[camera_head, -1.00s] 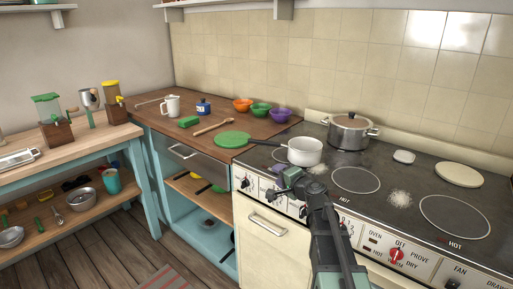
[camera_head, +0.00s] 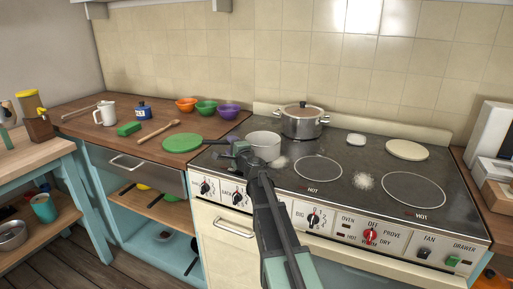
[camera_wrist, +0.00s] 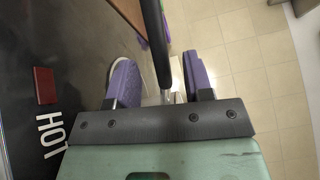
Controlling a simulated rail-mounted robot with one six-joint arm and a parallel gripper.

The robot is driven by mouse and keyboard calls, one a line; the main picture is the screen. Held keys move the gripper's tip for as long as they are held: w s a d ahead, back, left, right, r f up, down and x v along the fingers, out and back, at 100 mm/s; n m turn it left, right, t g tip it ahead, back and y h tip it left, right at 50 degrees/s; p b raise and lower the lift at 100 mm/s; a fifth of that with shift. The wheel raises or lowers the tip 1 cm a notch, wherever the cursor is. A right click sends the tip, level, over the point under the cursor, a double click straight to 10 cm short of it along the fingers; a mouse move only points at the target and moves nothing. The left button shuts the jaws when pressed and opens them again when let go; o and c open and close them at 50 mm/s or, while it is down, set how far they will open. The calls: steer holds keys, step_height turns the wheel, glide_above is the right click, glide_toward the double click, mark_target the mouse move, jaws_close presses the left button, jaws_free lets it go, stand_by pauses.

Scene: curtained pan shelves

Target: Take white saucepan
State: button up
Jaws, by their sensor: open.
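My gripper (camera_head: 238,151) is at the saucepan's left side, by the handle, and partly covers the pan. In the wrist view my gripper (camera_wrist: 158,74) is open, with purple finger pads. The dark handle (camera_wrist: 156,40) runs between the two fingers, with a gap on each side. The pan's body is mostly hidden in the wrist view.
A lidded steel pot (camera_head: 302,122) stands right behind the saucepan. A green round board (camera_head: 182,143) lies on the counter to the left, near the handle. Orange, green and purple bowls (camera_head: 228,111) stand behind it. The stove's front right is clear.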

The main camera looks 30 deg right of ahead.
steer(key=w, duration=0.5)
steer(key=shift+r, duration=0.15)
steer(key=shift+s, duration=0.15)
jaws_close()
